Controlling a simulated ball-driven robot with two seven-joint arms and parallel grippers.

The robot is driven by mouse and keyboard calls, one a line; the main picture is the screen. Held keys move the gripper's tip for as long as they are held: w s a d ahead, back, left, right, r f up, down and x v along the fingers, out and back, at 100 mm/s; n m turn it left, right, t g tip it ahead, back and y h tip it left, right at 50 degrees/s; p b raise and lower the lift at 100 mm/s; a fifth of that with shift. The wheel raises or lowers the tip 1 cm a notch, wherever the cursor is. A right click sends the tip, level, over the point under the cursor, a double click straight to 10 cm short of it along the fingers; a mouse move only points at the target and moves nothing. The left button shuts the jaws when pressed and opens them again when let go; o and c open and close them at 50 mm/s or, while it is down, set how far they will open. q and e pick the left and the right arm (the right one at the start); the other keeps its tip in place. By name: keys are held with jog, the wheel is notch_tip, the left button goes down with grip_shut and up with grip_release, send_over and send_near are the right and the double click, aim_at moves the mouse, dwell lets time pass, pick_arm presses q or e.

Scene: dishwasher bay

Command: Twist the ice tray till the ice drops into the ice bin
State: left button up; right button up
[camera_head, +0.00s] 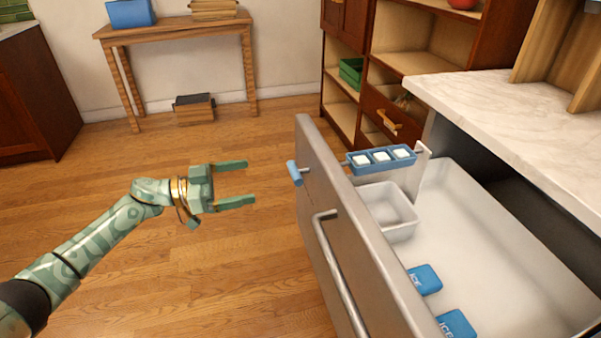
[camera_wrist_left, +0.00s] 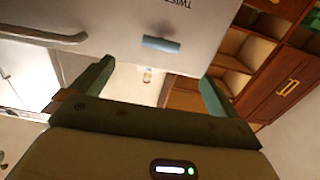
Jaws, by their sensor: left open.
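The blue ice tray (camera_head: 381,159) holds several white ice cubes and sits on a rod at the far end of the open drawer. A blue handle (camera_head: 294,173) on that rod sticks out through the drawer front; it also shows in the left wrist view (camera_wrist_left: 161,44). The white ice bin (camera_head: 387,209) stands in the drawer below the tray, and its visible inside looks empty. My left gripper (camera_head: 244,184) is open and empty, left of the handle and apart from it. My right gripper is out of view.
The drawer front (camera_head: 342,217) carries a long bar handle (camera_head: 338,273). Two blue ice packs (camera_head: 425,279) (camera_head: 457,324) lie on the drawer floor. A marble counter (camera_head: 510,108) is at the right. The wood floor (camera_head: 200,275) around my left gripper is clear.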

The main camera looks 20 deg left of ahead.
aim_at(295, 169)
pick_arm(q)
jog(key=b+x, duration=0.1)
jog(key=x, duration=0.5)
jog(key=b+x, duration=0.2)
jog(key=x, duration=0.4)
jog(key=shift+w+f, duration=0.1)
jog(key=shift+f, duration=0.1)
jog(key=shift+w+d+r+b, duration=0.1)
jog(key=shift+w+d+b, duration=0.1)
jog(key=shift+d+b, duration=0.1)
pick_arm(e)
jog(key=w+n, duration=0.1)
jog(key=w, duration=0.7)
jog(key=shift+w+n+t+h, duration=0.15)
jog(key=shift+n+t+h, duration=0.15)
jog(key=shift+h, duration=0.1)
pick_arm(q)
jog(key=c, duration=0.8)
